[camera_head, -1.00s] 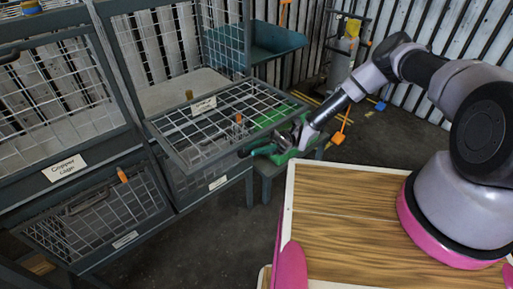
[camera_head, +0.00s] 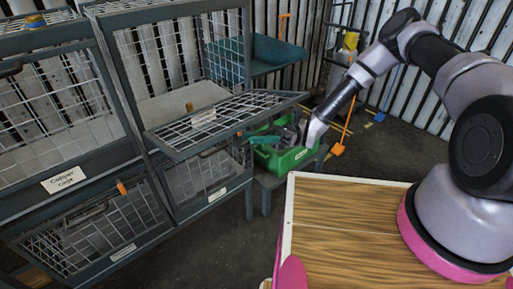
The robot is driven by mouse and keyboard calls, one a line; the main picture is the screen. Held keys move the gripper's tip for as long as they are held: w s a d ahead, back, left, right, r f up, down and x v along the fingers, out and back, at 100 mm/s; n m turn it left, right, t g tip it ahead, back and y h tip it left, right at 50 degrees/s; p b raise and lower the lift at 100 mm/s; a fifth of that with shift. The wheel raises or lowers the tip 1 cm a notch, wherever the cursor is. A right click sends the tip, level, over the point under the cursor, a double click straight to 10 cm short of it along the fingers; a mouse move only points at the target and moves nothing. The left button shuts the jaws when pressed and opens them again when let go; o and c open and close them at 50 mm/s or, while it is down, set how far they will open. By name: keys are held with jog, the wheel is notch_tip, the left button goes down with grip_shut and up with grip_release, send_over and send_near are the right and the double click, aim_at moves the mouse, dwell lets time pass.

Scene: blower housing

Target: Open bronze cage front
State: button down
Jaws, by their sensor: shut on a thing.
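The bronze cage front (camera_head: 222,122) is a grey-framed wire mesh panel. It is folded down and out from the cage opening, close to level, with a small, unreadable label near its inner edge. My gripper (camera_head: 252,140) reaches in from the right to the panel's free edge. It appears shut on the handle there; the fingers and handle are small and partly merge with the dark background. The cage opening above the panel is uncovered and its pale floor shows.
The copper cage front (camera_head: 62,105) stands upright at left. Lower mesh fronts (camera_head: 95,215) sit beneath. A green bin (camera_head: 285,158) stands on a low stand behind my gripper. A wooden tabletop (camera_head: 345,225) fills the lower right. Floor between table and cages is clear.

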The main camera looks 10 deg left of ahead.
jog(key=c, duration=0.8)
grip_release()
jog(key=shift+c, duration=0.2)
jog(key=v, duration=1)
jog(key=shift+w+d, duration=0.25)
jog(key=shift+w, duration=0.05)
jog(key=shift+f, duration=0.15)
jog(key=shift+w, duration=0.1)
jog(key=v, duration=1.2)
jog(key=shift+w+a, duration=0.3)
jog(key=shift+w, duration=0.2)
